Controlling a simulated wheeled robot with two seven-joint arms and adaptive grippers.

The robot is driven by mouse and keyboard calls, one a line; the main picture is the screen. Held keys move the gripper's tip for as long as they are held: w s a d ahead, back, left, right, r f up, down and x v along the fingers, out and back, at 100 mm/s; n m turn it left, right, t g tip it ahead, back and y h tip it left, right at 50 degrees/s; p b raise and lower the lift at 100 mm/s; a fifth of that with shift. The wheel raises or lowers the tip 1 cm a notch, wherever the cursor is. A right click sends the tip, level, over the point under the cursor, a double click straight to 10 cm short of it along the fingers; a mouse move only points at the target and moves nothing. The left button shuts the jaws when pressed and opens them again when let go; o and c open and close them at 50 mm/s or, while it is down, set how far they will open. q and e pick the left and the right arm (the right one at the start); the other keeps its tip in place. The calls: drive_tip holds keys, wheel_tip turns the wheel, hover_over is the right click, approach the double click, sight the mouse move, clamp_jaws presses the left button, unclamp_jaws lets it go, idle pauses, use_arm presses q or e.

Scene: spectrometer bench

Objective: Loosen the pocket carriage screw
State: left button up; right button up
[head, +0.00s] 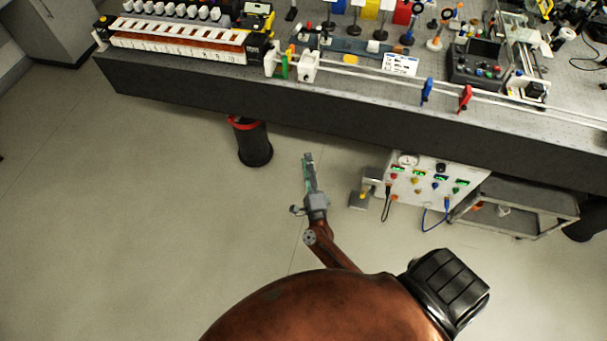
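I cannot pick out the pocket carriage screw at this size. A small white carriage block (306,67) with a green part (284,68) beside it sits at the front of the bench (330,98), at the left end of a long pale rail. I cannot tell whether the screw is on it. My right gripper (308,160) points up the picture, over the floor and short of the bench's front edge, apart from everything on the bench. Its fingers show narrow and nearly edge-on, so their opening is unclear. My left gripper is out of view.
A long rack (180,45) stands at the bench's left end. Blue (427,90) and red (465,98) holders stand along the rail. A dark control box (475,65) is farther right. Below the bench are a black bin (254,145), a white panel (430,183) with cables and a grey cart (520,205).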

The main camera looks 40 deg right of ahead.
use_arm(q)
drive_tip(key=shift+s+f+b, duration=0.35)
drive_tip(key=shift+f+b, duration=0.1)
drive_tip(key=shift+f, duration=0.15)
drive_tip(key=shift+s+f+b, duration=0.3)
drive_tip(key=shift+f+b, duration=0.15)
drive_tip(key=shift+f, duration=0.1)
use_arm(e)
drive_tip(key=shift+s+a+f+n+t+y, duration=0.1)
drive_tip(key=shift+s+a+f+n+y, duration=0.15)
drive_tip(key=shift+f+n, duration=0.35)
drive_tip(key=shift+s+a+f+n+t+y, duration=0.1)
drive_tip(key=shift+s+f+n+y, duration=0.2)
drive_tip(key=shift+f, duration=0.45)
drive_tip(key=shift+s+a+f+n+t+y, duration=0.15)
drive_tip(key=shift+a+f+n+y, duration=0.1)
drive_tip(key=shift+f+n, duration=0.4)
drive_tip(key=shift+f, duration=0.1)
